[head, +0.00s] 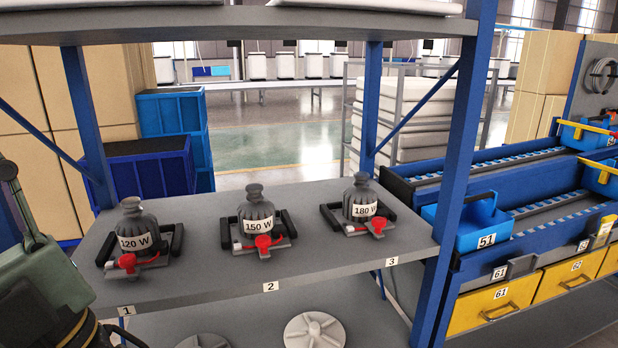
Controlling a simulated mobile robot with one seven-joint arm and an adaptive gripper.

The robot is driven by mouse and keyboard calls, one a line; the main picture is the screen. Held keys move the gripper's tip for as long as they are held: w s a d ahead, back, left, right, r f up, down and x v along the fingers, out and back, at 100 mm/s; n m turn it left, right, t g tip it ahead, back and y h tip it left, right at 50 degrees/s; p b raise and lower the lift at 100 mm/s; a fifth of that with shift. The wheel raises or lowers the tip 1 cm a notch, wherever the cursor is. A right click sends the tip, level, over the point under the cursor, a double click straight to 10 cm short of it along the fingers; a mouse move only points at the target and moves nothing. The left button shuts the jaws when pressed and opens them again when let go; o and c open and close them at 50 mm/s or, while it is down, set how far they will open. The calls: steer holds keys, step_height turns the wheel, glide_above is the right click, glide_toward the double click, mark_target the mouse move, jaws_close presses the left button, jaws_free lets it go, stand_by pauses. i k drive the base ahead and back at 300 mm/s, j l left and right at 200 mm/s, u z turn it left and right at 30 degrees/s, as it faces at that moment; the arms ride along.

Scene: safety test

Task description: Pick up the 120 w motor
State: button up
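The 120 W motor (138,226) stands upright at the left end of the grey shelf (330,262), above the shelf label 1. It is dark grey with a white "120 W" label, and sits in a black holder with side handles and a red clamp (128,262) at its front. Part of my arm shows at the lower left of the head view, left of the motor and apart from it. My gripper's fingers cannot be seen.
The 150 W motor (255,212) and 180 W motor (361,198) stand to the right on the same shelf. Blue posts (462,150) and an upper shelf (230,22) frame the space. Round grey parts (314,330) lie below. A blue bin (482,224) stands at right.

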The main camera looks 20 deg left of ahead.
mark_target(138, 233)
steer(key=u, duration=1.25)
steer(key=i+j, duration=0.2)
steer(key=j, duration=0.15)
steer(key=i+j+z, duration=0.1)
steer(key=j, duration=0.3)
steer(key=i+j, duration=0.3)
steer(key=i+j+z, duration=0.1)
steer(key=j, duration=0.35)
steer(key=i+j, duration=0.15)
steer(key=i, duration=0.2)
steer(key=l, duration=0.3)
steer(key=z, duration=0.05)
